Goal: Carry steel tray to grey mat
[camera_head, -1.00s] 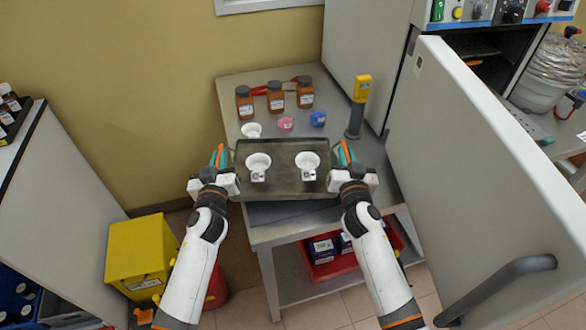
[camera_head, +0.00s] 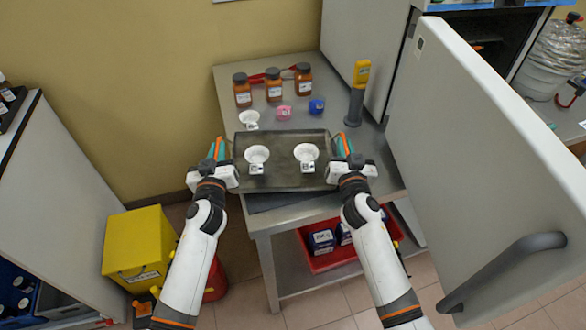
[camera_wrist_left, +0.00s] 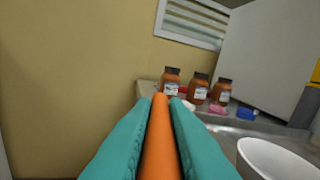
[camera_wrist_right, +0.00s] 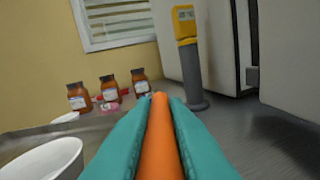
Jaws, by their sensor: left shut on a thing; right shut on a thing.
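The steel tray (camera_head: 282,182) is dark and rectangular and carries two white crucibles, a left one (camera_head: 257,154) and a right one (camera_head: 306,152), each with a small labelled piece at its front. My left gripper (camera_head: 219,152) is shut on an orange handle (camera_wrist_left: 160,140) at the tray's left end. My right gripper (camera_head: 343,148) is shut on an orange handle (camera_wrist_right: 160,140) at the right end. The tray looks level over the metal table. A strip of the grey mat (camera_head: 268,203) seems to show under the tray's front edge; the rest is hidden.
Several items stand behind the tray: brown jars (camera_head: 274,88), a white dish (camera_head: 249,120), a pink item (camera_head: 284,113), a blue item (camera_head: 317,106) and a yellow-topped tester (camera_head: 358,92). An open cabinet door (camera_head: 480,150) is close on the right. A yellow bin (camera_head: 138,243) stands lower left.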

